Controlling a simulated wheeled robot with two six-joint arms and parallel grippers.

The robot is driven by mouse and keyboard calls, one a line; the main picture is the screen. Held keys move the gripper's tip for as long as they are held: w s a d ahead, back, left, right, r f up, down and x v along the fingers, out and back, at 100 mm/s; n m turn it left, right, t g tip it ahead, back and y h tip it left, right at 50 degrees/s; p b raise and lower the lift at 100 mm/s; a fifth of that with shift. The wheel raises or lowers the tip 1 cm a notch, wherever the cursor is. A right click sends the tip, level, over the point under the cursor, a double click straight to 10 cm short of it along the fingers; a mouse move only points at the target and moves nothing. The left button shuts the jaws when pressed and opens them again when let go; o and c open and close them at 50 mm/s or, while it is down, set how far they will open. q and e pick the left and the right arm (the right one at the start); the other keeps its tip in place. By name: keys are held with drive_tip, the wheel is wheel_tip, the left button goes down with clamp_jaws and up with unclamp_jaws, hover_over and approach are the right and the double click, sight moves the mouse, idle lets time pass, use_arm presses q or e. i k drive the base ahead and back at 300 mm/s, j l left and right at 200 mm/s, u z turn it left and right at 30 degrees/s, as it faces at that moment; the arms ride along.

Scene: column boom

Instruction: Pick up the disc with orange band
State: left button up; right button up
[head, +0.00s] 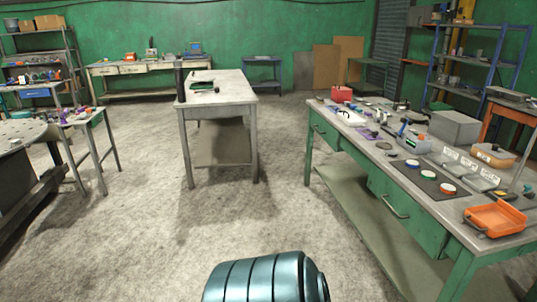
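A disc with an orange-red band (447,188) and a pale top lies on a dark mat (421,182) on the green workbench at the right. It is the nearest of three discs in a row. A disc with a green band (428,175) lies just behind it, and a disc with a blue band (412,163) is farthest back. Neither of my grippers is in view.
An open orange case (494,219) sits at the green bench's (375,172) near end. Grey trays (470,170) lie right of the mat. A narrow table (217,100) stands in the middle. Concrete floor (270,205) is clear between the table and bench.

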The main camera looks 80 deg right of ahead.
sight(448, 189)
drive_tip(key=z, duration=3.9)
